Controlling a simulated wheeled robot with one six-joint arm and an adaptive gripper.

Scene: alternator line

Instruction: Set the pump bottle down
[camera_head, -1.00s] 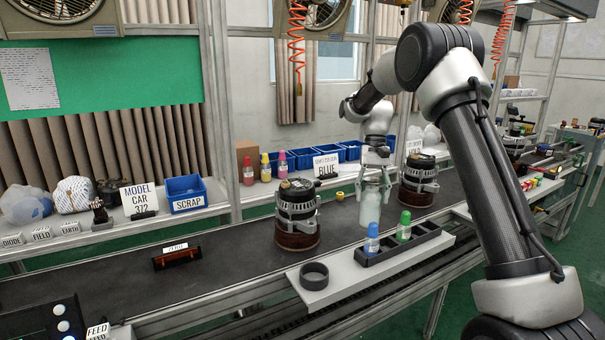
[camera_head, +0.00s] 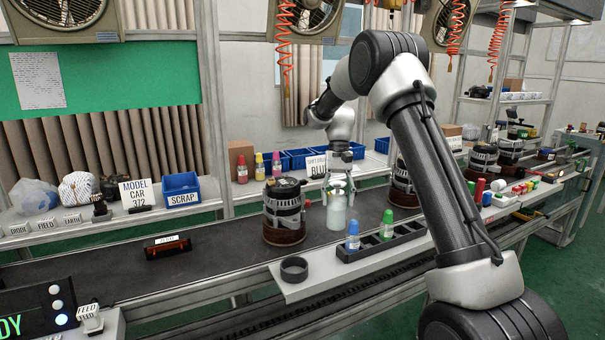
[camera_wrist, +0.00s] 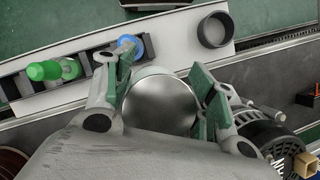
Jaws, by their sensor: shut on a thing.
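The pump bottle (camera_head: 337,212) is pale and whitish, upright over the dark conveyor, just right of an alternator (camera_head: 284,212). My gripper (camera_head: 340,178) comes from above and is shut on its upper part. In the wrist view, my gripper (camera_wrist: 164,108) has green-padded fingers on both sides of the bottle's round grey top (camera_wrist: 160,103). The bottle's base looks at or very near the belt; I cannot tell whether it touches. The lower body is hidden in the wrist view.
A black rack (camera_head: 385,246) with a blue-capped bottle (camera_head: 352,236) and a green-capped bottle (camera_head: 387,225) stands in front, beside a dark ring (camera_head: 294,268). Another alternator (camera_head: 402,178) stands to the right, partly behind my arm. The belt (camera_head: 120,270) is mostly clear at left.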

